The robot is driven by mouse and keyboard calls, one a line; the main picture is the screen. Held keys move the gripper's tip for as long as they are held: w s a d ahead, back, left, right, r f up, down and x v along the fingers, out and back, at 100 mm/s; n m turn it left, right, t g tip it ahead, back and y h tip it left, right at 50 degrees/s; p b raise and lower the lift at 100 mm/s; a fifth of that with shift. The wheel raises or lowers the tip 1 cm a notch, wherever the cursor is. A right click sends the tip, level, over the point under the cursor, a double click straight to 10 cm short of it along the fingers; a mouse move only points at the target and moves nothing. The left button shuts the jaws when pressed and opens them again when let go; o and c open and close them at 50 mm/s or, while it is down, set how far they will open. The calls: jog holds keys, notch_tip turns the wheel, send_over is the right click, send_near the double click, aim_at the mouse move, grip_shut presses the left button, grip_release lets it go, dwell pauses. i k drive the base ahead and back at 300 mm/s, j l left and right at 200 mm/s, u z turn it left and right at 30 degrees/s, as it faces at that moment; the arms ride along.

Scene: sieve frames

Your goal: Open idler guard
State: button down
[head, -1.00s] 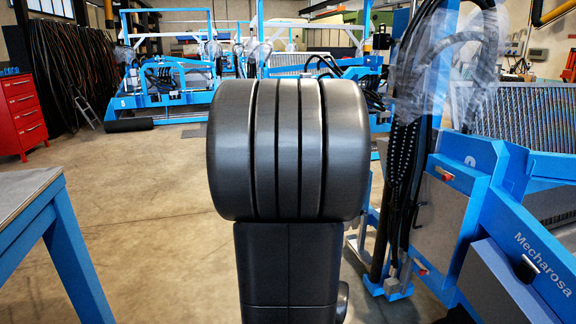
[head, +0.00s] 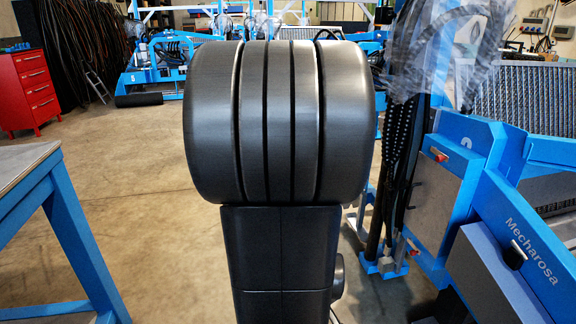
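My gripper is not in view. The black rounded column in the middle is part of my own arm, and it hides the area behind it. On the right stands a blue machine frame (head: 478,128) with the word Mecharosa on a slanted beam. A flat grey panel (head: 433,200) sits in its blue side, with a red fitting (head: 438,155) near its top and a second red fitting (head: 413,249) near its bottom. A black knob (head: 516,256) sits on the slanted part. I cannot tell which part is the idler guard, or whether it is open or shut.
A blue-legged table (head: 65,215) stands close on the left. A red drawer cabinet (head: 28,92) is at the back left. Black hoses (head: 402,140) hang along the machine. Blue machines (head: 165,65) stand behind. The concrete floor (head: 135,180) between table and machine is clear.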

aim_at(434, 192)
jog(key=i+l+z, duration=0.25)
jog(key=i+l, duration=0.75)
